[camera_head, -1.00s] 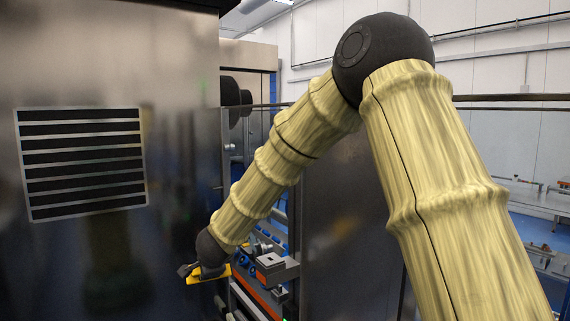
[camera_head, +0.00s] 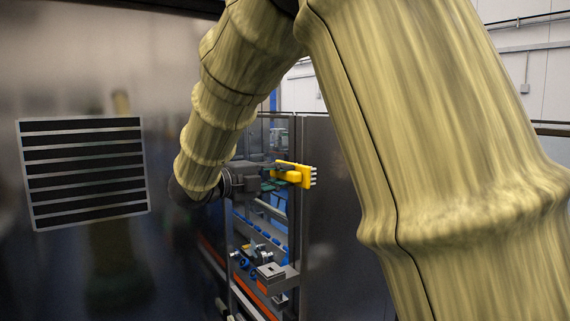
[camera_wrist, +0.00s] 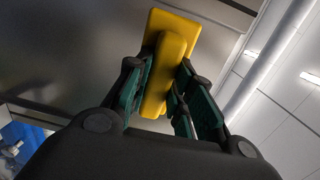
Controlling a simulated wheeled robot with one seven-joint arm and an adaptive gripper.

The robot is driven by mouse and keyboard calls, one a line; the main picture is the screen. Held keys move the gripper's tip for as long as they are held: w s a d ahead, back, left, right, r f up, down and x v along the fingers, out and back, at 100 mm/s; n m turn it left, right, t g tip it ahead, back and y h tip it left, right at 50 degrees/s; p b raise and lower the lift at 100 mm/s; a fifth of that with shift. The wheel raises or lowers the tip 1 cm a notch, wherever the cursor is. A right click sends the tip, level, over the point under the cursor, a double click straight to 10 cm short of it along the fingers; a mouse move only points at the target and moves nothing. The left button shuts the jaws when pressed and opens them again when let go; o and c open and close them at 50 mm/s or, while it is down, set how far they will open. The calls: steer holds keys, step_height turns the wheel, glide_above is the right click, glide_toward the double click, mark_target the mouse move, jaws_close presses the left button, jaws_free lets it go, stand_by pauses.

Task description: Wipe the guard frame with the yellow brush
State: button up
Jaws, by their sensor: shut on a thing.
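My gripper (camera_head: 270,174) is shut on the yellow brush (camera_head: 305,176) and holds it up in front of the machine opening. The brush's pale bristles point right, towards the dark panel, in the head view; I cannot tell whether they touch it. In the wrist view the brush (camera_wrist: 178,60) sits between the green-padded fingers (camera_wrist: 160,92), its back facing the camera and hiding the bristles. The guard frame seems to be the grey upright and rails (camera_head: 297,150) around the opening, just by the brush. My arm hides part of its upper left.
A large metal cabinet with a slatted vent (camera_head: 84,170) fills the left. A dark panel (camera_head: 340,225) stands right of the opening. Below the gripper, a grey fixture (camera_head: 270,272) and an orange-edged rail (camera_head: 215,253) jut out low.

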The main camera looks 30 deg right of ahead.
mark_target(303, 166)
steer(key=shift+s+d+r+m+g+h, duration=0.15)
steer(key=shift+s+d+r+m+g, duration=0.05)
steer(key=shift+s+r+g, duration=0.25)
steer(key=shift+s+d+r+m+g+h, duration=0.15)
steer(key=shift+s+d+r+m+g, duration=0.05)
steer(key=shift+s+r+g, duration=0.2)
steer(key=shift+w+d+p, duration=0.2)
steer(key=shift+d+p, duration=1.15)
steer(key=shift+d, duration=1.6)
steer(key=shift+w+d+b, duration=0.1)
steer(key=shift+d+b, duration=0.25)
steer(key=shift+d, duration=0.5)
